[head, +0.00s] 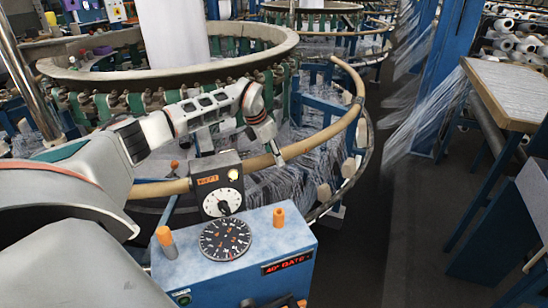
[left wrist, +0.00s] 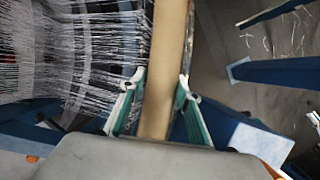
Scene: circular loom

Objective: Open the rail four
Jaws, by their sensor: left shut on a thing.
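A tan curved wooden rail (head: 318,138) runs round the front of the circular loom in the head view. It sweeps from behind the control box round to the right side. My left gripper (head: 277,157) reaches down onto this rail just right of the dial box. In the left wrist view the rail (left wrist: 168,35) passes between the two green and white fingers of my left gripper (left wrist: 161,84), one finger on each side. The gripper is shut on the rail. My right gripper does not show in either view.
A blue control box (head: 260,248) with a gauge and orange knobs stands in front, with a black dial box (head: 217,182) behind it. White threads (left wrist: 80,50) lie beside the rail. A table (head: 505,92) stands at right. The dark floor aisle (head: 375,200) is clear.

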